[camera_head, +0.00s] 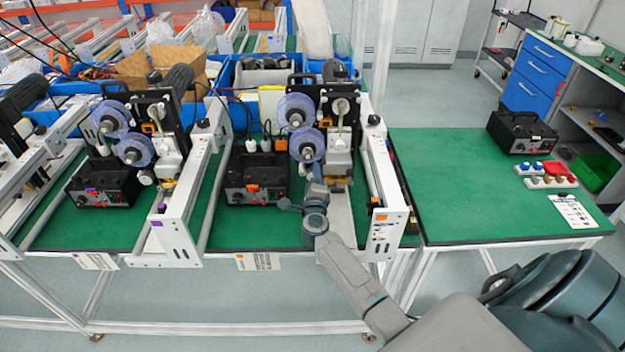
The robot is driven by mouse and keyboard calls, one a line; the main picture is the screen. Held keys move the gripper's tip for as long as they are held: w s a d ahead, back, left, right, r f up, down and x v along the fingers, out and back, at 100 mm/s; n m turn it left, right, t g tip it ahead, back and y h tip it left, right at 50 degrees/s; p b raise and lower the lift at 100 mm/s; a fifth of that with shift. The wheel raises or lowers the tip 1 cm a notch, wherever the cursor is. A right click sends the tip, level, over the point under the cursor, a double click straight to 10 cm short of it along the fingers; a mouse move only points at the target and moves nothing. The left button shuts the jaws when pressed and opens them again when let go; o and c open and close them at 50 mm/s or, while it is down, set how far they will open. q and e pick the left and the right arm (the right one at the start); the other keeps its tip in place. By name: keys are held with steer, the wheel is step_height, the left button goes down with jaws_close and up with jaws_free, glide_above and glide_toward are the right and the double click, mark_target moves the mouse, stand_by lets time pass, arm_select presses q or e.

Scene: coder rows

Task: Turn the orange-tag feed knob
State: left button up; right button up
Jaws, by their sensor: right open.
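The orange-tag coder stands at the middle of the green bench, with an orange tag (380,218) on its white right frame plate. Its black control box (240,187) carries an orange tag (252,187) on the front. Small dials show low on the box's face, too small to tell which is the feed knob. My right gripper (288,205) is open, just right of the control box and in front of the coder; I see no contact with the box. My right forearm comes in from the lower right. My left gripper is not in view.
A similar purple-tag coder with its own control box (103,182) stands to the left. Clear film reels (306,145) hang above my right gripper.

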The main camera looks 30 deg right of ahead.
steer(key=b+v, duration=0.1)
steer(key=v, duration=1)
steer(key=shift+d, duration=0.15)
stand_by(0.3)
